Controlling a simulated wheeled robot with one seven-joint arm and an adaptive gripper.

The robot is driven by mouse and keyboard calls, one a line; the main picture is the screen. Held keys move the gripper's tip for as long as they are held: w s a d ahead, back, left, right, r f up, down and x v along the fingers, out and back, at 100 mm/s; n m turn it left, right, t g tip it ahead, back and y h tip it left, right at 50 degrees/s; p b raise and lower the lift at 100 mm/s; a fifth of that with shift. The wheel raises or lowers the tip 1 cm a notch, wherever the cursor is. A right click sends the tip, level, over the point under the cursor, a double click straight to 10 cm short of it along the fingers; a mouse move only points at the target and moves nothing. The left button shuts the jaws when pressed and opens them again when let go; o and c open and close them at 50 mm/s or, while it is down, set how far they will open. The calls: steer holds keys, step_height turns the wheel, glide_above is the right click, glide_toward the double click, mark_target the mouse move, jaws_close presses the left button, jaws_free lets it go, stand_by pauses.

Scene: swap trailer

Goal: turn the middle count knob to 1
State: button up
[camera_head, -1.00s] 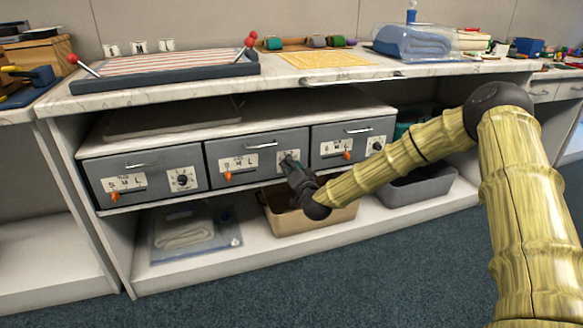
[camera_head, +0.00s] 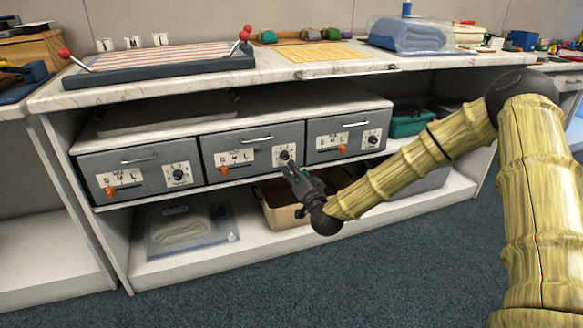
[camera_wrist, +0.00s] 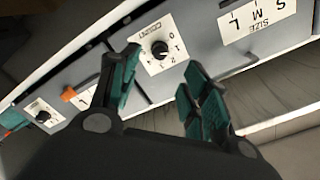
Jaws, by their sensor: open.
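The middle count knob (camera_head: 284,155) is a round black dial on a white plate, at the right of the middle grey drawer (camera_head: 219,161). In the wrist view the knob (camera_wrist: 159,48) shows between and beyond my fingers, with digits around it; I cannot tell which digit it points to. My gripper (camera_head: 289,169) is just below and in front of the knob in the head view. In the wrist view my gripper (camera_wrist: 161,82) is open, its two green-padded fingers apart and empty. The fingers appear apart from the knob.
The left drawer knob (camera_head: 178,174) and right drawer knob (camera_head: 373,139) sit on either side. An orange size lever (camera_head: 221,169) is on the middle drawer. A tan bin (camera_head: 281,211) stands below my gripper, beside a bagged cloth (camera_head: 182,230). The counter (camera_head: 200,86) overhangs the drawers.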

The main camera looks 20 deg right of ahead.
steer(key=s, duration=0.3)
steer(key=shift+s, duration=0.1)
steer(key=shift+f, duration=0.1)
stand_by(0.3)
steer(key=s+a+f+n+g+y+p, duration=0.1)
steer(key=s+a+f+n+g, duration=0.3)
steer(key=s+f, duration=0.8)
steer(key=s+a+f+n+g+y, duration=0.1)
steer(key=s+a+f+g, duration=0.5)
steer(key=s+f, duration=0.7)
steer(key=s+d+f+n+g+h, duration=0.1)
steer(key=s+d+f+g, duration=0.15)
steer(key=s, duration=0.65)
steer(key=s+d+f+n+g+h+p, duration=0.1)
steer(key=s+f+g, duration=0.25)
steer(key=s, duration=0.55)
steer(key=s+d+f+n+g+h, duration=0.15)
steer(key=s+f, duration=0.25)
steer(key=s, duration=0.5)
step_height(320, 180, up, 38)
steer(key=p, duration=3.8)
steer(key=shift+w+d+r+y, duration=0.15)
steer(key=shift+w+y, duration=0.3)
steer(key=shift+g, duration=0.25)
